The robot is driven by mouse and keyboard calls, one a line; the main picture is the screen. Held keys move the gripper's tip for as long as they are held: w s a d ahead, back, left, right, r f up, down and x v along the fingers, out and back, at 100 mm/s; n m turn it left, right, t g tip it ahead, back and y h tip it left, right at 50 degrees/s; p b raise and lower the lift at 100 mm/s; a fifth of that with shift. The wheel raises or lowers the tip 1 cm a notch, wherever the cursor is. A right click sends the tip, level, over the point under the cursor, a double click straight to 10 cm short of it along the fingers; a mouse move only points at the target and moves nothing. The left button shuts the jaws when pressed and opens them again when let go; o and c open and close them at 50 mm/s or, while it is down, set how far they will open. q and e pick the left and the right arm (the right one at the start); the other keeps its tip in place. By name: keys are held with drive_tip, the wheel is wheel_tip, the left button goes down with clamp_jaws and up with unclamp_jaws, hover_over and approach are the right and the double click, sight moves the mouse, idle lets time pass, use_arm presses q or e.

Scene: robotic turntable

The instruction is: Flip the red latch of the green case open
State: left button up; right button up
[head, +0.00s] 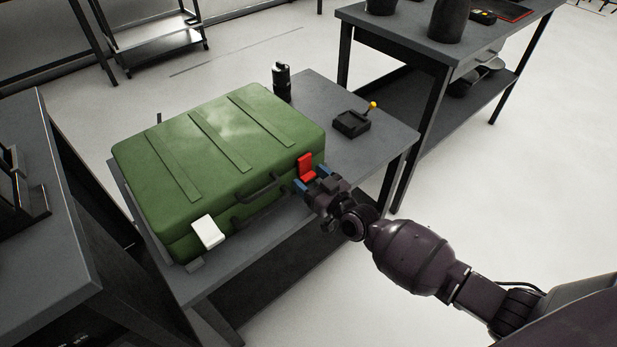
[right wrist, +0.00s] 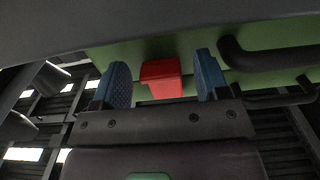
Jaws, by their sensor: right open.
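The green case (head: 215,140) lies flat and closed on a grey table. Its red latch (head: 306,167) is on the front side near the right corner and stands up against the case. A white latch (head: 208,233) sits on the same side near the left corner, sticking outward. A dark handle (head: 262,187) lies between them. My right gripper (head: 312,182) is open at the red latch. In the right wrist view the red latch (right wrist: 160,78) shows between the two blue fingertips, with gaps on both sides. My left gripper is out of view.
A black bottle (head: 282,83) and a small black box with a yellow-knobbed lever (head: 352,122) stand on the table behind and right of the case. Other dark tables stand at the left (head: 50,245) and upper right (head: 400,35). The floor at right is clear.

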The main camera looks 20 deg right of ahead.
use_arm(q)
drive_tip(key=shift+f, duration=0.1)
use_arm(e)
drive_tip(key=shift+w+a, duration=0.15)
drive_tip(key=shift+w, duration=0.2)
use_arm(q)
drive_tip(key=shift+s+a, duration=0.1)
